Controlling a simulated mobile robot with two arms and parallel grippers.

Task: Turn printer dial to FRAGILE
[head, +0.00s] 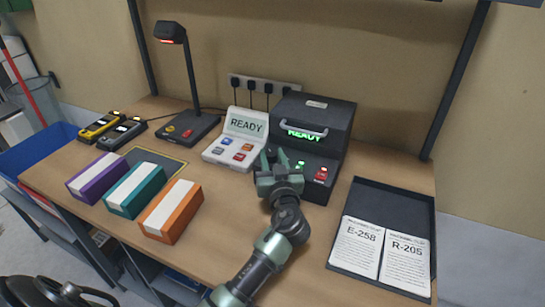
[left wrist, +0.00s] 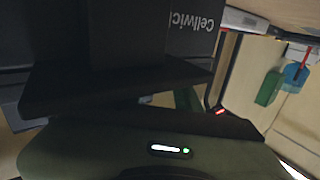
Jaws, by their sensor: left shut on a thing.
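The black label printer (head: 325,115) stands at the back of the bench, with a green READY display on its front. A green-lit button and a red button (head: 321,173) show on its lower front. My left gripper (head: 276,160) is at the left part of that lower front, shut on the printer dial. The gripper hides the dial, so its setting cannot be read. In the left wrist view the printer's dark body (left wrist: 140,35) with white lettering fills much of the top. My right gripper is not in view.
A white console (head: 233,151) with a READY screen and coloured buttons stands left of the printer. Purple, teal and orange boxes (head: 170,212) lie at the front left. A black tray (head: 371,196) with cards E-258 and R-205 is at right. A scanner stand (head: 190,80) is behind.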

